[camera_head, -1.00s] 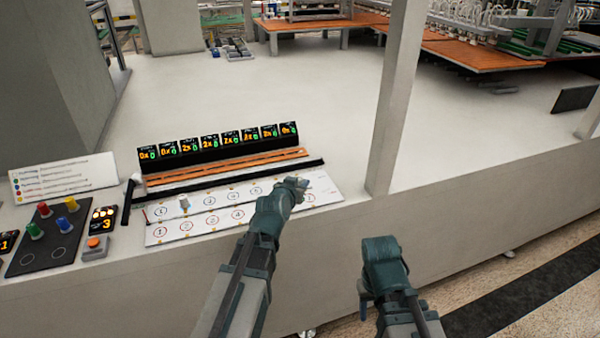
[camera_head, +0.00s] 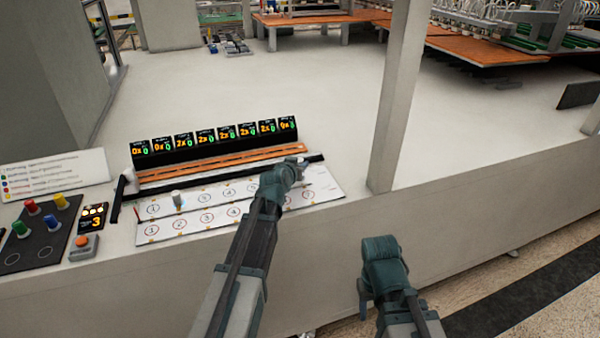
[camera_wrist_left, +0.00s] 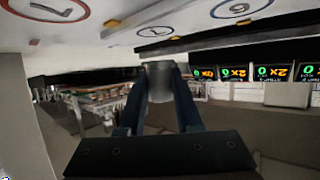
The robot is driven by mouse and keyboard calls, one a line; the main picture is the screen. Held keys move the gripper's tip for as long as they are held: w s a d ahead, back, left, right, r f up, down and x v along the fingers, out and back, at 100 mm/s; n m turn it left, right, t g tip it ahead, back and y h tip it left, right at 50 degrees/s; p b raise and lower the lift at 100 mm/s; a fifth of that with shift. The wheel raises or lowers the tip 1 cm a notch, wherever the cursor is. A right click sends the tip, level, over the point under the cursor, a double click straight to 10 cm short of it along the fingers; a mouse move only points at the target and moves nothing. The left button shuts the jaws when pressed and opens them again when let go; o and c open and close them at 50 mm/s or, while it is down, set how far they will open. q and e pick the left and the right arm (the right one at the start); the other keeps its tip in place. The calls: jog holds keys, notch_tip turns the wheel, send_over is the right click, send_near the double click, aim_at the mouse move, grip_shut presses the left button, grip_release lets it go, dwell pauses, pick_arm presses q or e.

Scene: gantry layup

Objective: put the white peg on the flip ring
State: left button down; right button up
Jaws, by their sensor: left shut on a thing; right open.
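My left gripper (camera_head: 297,168) is over the right part of the white ring board (camera_head: 322,188). My right gripper (camera_head: 380,250) is open and empty in front of the table's front side.
Behind the board are a black bar, an orange strip (camera_head: 220,168) and a row of black displays (camera_head: 215,140). A grey post (camera_head: 393,100) rises right of the board.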

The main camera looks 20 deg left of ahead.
pick_arm(q)
jog(key=shift+f, duration=0.65)
jog(key=shift+r, duration=0.1)
pick_arm(e)
jog(key=shift+d+f, duration=0.1)
jog(key=shift+f, duration=0.4)
jog(key=shift+f, duration=0.15)
pick_arm(q)
jog(key=shift+f+b, duration=0.45)
jog(key=shift+b, duration=0.15)
pick_arm(e)
jog(key=shift+f, duration=0.4)
pick_arm(q)
jog(key=shift+f, duration=0.1)
pick_arm(e)
jog(key=shift+f, duration=0.1)
pick_arm(q)
jog(key=shift+s, duration=0.1)
jog(key=c, duration=0.6)
grip_release()
jog(key=shift+s+d, duration=0.1)
